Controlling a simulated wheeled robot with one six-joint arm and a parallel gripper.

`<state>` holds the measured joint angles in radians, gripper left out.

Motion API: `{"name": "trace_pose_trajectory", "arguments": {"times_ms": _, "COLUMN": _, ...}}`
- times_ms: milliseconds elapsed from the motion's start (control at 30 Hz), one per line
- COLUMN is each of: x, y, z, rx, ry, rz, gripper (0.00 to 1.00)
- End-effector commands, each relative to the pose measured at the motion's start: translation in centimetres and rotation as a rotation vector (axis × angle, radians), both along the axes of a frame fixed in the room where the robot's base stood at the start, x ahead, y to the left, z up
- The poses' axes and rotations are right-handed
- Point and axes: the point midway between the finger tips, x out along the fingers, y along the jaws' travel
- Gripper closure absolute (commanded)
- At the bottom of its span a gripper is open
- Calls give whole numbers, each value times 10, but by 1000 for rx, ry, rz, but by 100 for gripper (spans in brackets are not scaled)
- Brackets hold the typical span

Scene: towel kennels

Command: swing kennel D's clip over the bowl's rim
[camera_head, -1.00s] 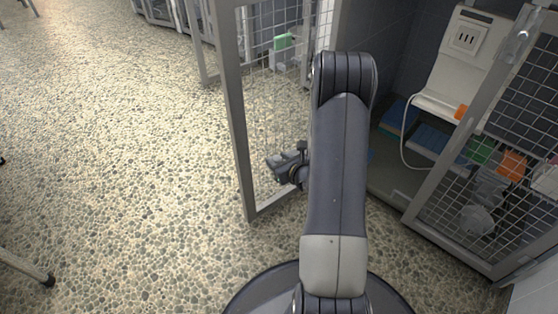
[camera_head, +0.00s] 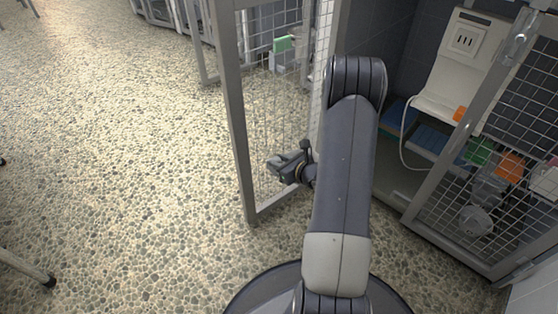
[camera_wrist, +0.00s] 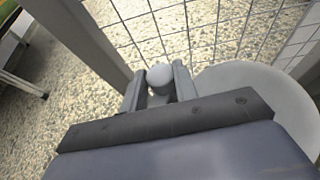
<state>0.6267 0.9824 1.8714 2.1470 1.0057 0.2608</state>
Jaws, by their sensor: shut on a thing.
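In the wrist view my gripper (camera_wrist: 161,84) is shut on a pale round knob (camera_wrist: 160,75), which I take to be the clip's. The rest of the clip is hidden. A large pale round bowl (camera_wrist: 265,90) lies just right of the fingers, partly covered by my wrist. I cannot tell whether the clip touches its rim. In the head view my gripper (camera_head: 281,166) is low beside the open mesh door (camera_head: 240,130). My arm hides the bowl there.
A metal door post (camera_wrist: 85,40) stands close left of the gripper, with wire mesh (camera_wrist: 200,25) ahead. Another mesh door (camera_head: 450,200) and a pale wall unit (camera_head: 455,75) are at the right. Open pebbled floor (camera_head: 120,150) lies to the left.

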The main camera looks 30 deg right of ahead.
Motion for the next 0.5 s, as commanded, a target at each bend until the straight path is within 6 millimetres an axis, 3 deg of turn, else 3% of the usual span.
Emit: {"name": "trace_pose_trajectory", "arguments": {"times_ms": 500, "x": 3, "y": -7, "z": 1, "rx": -2, "ry": 0, "rz": 432, "gripper": 94}}
